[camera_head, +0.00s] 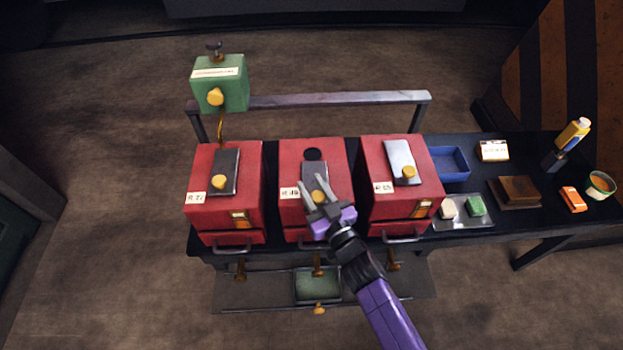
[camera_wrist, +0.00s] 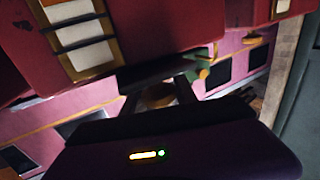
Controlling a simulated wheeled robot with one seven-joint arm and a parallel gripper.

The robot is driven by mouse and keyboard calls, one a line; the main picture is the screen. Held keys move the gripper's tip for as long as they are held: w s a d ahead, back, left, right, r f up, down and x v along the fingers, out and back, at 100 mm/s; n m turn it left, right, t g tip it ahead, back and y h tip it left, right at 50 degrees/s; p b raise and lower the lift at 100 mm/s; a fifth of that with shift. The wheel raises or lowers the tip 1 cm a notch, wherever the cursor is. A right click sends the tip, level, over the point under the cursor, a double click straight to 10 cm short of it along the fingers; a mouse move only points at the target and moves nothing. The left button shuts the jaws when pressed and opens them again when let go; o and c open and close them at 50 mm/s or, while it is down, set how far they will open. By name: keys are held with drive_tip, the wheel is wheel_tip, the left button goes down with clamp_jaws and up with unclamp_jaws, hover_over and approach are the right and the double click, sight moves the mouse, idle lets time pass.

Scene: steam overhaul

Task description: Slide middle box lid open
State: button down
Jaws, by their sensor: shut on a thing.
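The middle red box (camera_head: 290,213) stands between two similar boxes on the dark bench. Its grey lid (camera_head: 313,171) lies on top, toward the front, and a round dark opening (camera_head: 312,154) shows behind it. My gripper (camera_head: 312,187) is over the front of this lid, shut on its yellow knob (camera_head: 318,197). In the wrist view, the knob (camera_wrist: 160,95) shows between the fingers, partly hidden by them. My wrist covers part of the box front.
The left box (camera_head: 250,180) and right box (camera_head: 425,185) stand close on either side, with their own knobbed lids. A green box (camera_head: 233,88) rises behind the left one. A metal rail (camera_head: 330,100) runs behind. A blue bin (camera_head: 448,163) and metal tray (camera_head: 460,223) lie right.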

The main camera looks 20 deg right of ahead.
sight(320, 202)
drive_tip(key=shift+s, duration=0.2)
drive_tip(key=c, duration=1)
unclamp_jaws()
drive_tip(key=shift+c, duration=0.2)
drive_tip(key=s, duration=0.8)
drive_tip(key=shift+d, duration=0.25)
drive_tip(key=shift+w, duration=0.1)
